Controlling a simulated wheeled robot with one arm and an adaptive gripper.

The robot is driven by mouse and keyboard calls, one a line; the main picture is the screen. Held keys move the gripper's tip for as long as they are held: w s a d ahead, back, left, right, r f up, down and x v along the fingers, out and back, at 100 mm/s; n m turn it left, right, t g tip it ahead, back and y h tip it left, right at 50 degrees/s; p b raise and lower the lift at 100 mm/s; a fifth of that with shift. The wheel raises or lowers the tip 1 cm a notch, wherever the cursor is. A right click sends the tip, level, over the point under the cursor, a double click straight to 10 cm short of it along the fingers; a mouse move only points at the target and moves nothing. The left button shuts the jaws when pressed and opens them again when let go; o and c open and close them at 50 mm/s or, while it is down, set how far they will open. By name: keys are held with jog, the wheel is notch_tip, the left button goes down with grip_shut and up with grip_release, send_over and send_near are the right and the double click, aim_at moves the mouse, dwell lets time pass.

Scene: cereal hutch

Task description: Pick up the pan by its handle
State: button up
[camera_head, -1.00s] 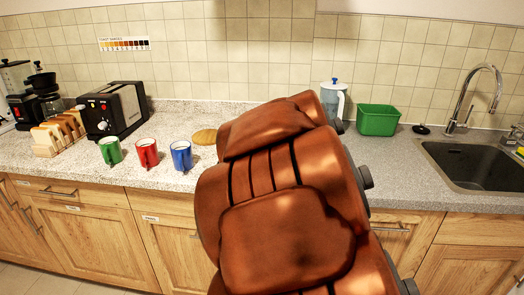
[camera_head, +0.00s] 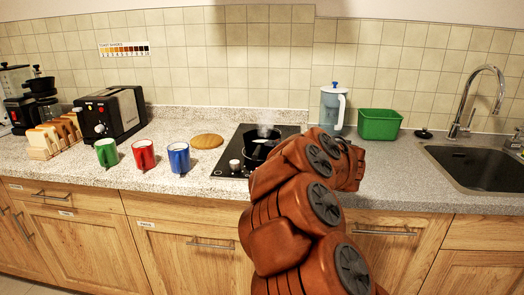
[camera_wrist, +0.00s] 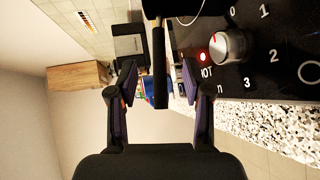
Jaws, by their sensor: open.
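The dark pan (camera_head: 262,134) stands on the black cooktop (camera_head: 232,164) in the head view, with steam above it, partly hidden by my arm. In the wrist view, its dark handle (camera_wrist: 160,78) reaches down between the fingers of my gripper (camera_wrist: 158,84). A part of the pan's body (camera_wrist: 172,8) shows at the top edge. My gripper is open, with a finger on either side of the handle and visible gaps to both. In the head view my arm hides the gripper.
A cooktop knob (camera_wrist: 228,46) and a lit red hot light (camera_wrist: 205,57) are close beside the right finger. Green (camera_head: 107,153), red (camera_head: 143,155) and blue (camera_head: 178,157) mugs and a round wooden board (camera_head: 207,141) stand left of the cooktop. A pitcher (camera_head: 332,108) and green bin (camera_head: 379,124) stand right.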

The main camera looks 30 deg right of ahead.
aim_at(258, 150)
jog(key=shift+p+x, duration=0.3)
jog(key=shift+x, duration=3.5)
jog(key=shift+a, duration=0.1)
grip_shut()
